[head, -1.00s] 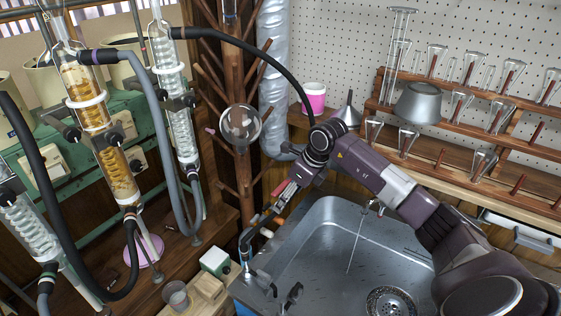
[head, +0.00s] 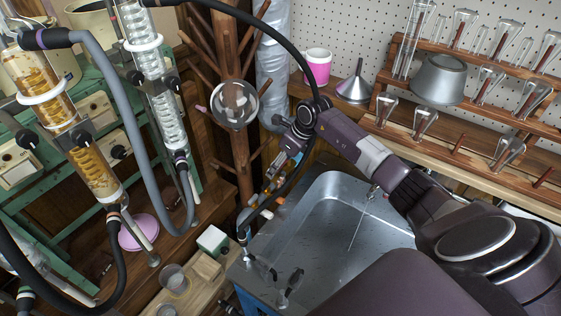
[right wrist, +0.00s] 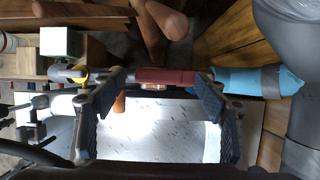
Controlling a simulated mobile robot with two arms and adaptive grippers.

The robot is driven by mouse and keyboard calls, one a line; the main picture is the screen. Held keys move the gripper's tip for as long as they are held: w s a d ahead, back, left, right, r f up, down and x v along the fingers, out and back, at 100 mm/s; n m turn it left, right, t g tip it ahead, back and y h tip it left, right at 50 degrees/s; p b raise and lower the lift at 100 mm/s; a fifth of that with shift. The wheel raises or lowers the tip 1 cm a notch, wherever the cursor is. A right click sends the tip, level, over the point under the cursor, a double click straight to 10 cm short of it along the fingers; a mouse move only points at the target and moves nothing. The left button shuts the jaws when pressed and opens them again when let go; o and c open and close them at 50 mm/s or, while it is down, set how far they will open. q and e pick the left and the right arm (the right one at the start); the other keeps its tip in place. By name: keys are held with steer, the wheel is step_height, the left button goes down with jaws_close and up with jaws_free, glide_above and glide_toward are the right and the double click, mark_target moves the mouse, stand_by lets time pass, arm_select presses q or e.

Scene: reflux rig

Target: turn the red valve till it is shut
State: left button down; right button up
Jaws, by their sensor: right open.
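The red valve shows in the right wrist view as a dark red bar-shaped handle (right wrist: 165,76), with a small brass-coloured part below its middle. It lies between the tips of my right gripper (right wrist: 161,88), which is open, with one finger on each side. I cannot tell whether either finger touches the handle. In the head view my right gripper (head: 279,172) is at the back left corner of the sink, and its own wrist and a black hose largely hide the valve there. My left gripper is not in view.
A metal sink (head: 325,215) with a thin tap stream lies below my right arm. A wooden peg stand (head: 242,150) holding a round flask (head: 234,104) stands behind. Glass condensers (head: 155,85) with hoses are at left. A blue sleeve (right wrist: 270,80) is beside the right finger.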

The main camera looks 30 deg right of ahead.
steer(key=shift+f, duration=0.1)
steer(key=shift+c, duration=0.4)
steer(key=c, duration=1.6)
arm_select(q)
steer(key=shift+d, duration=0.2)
